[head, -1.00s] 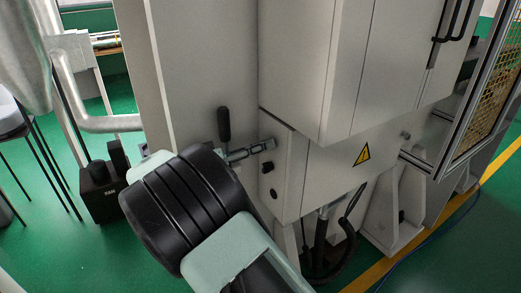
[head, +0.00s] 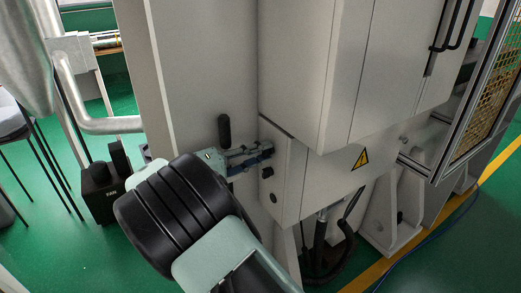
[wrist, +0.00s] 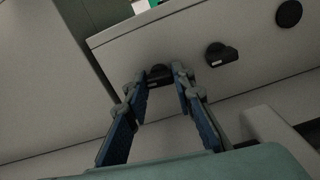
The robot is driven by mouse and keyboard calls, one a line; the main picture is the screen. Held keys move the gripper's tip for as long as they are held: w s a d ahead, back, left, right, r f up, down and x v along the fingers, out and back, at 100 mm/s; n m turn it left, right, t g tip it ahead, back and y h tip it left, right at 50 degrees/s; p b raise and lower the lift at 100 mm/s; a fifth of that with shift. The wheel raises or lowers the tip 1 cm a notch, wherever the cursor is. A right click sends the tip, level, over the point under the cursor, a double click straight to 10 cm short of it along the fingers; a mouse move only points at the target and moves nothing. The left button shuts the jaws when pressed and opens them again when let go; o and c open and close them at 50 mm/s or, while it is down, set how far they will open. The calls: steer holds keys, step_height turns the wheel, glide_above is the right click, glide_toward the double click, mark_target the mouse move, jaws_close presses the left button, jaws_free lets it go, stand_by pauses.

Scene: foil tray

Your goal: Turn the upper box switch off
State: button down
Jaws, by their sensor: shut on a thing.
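The grey control box (head: 300,165) carries a column of dark fittings on its left-hand face. My gripper (wrist: 159,72) is shut on this switch, one blue-padded finger on each side. It also shows in the head view (head: 266,153), reaching to the box's upper left face. A second black switch (wrist: 221,54) sits beside it, outside the fingers, and shows lower on the box in the head view (head: 267,172).
A round black fitting (wrist: 288,13) lies beyond the second switch. A large grey cabinet (head: 300,70) overhangs the control box. A black upright handle (head: 224,131) shows just behind my gripper. Black hoses (head: 322,245) hang below the box.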

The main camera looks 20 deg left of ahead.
steer(key=shift+n, duration=0.6)
steer(key=c, duration=1.6)
jaws_free()
steer(key=v, duration=1.2)
